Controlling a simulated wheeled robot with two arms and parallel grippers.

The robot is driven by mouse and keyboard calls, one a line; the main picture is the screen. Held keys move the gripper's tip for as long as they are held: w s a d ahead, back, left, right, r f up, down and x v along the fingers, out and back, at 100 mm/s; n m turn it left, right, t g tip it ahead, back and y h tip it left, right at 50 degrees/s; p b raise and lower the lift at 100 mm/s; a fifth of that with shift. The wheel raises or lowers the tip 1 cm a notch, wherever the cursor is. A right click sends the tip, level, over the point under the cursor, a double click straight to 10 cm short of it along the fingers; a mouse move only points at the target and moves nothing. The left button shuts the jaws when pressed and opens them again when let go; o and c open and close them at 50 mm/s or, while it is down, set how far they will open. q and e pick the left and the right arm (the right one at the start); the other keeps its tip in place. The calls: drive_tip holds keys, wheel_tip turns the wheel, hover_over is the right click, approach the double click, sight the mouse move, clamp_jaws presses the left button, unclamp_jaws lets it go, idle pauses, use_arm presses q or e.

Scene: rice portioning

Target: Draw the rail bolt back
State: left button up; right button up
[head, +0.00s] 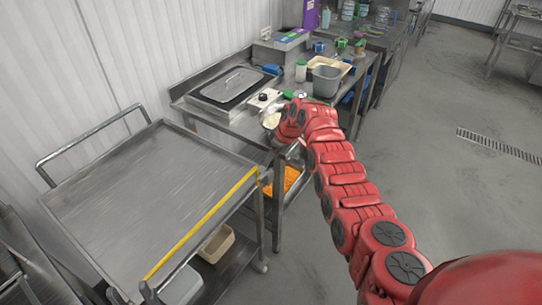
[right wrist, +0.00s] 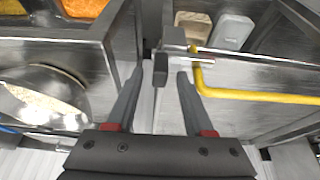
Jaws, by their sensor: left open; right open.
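In the right wrist view, a dark block-like knob (right wrist: 161,62), apparently the rail bolt, sits by a metal bracket at the rail's bent end. My right gripper (right wrist: 160,73) is open, with one finger on each side of the knob's line; I cannot tell whether they touch it. In the head view, my red right arm reaches to the gap between cart and counter, and its gripper is mostly hidden. My left gripper is not in view.
The steel cart's top (head: 140,190) is bare, with bins (head: 216,243) on its lower shelf. A metal bowl of rice (right wrist: 45,95) is close beside the gripper. The counter holds a lidded pan (head: 235,85) and a grey bucket (head: 326,80). An orange-filled tray (head: 290,179) sits below.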

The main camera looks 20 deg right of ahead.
drive_tip(key=shift+w+a+f, duration=0.1)
drive_tip(key=shift+w+f, duration=0.05)
drive_tip(key=shift+f, duration=0.35)
clamp_jaws()
idle(1.3)
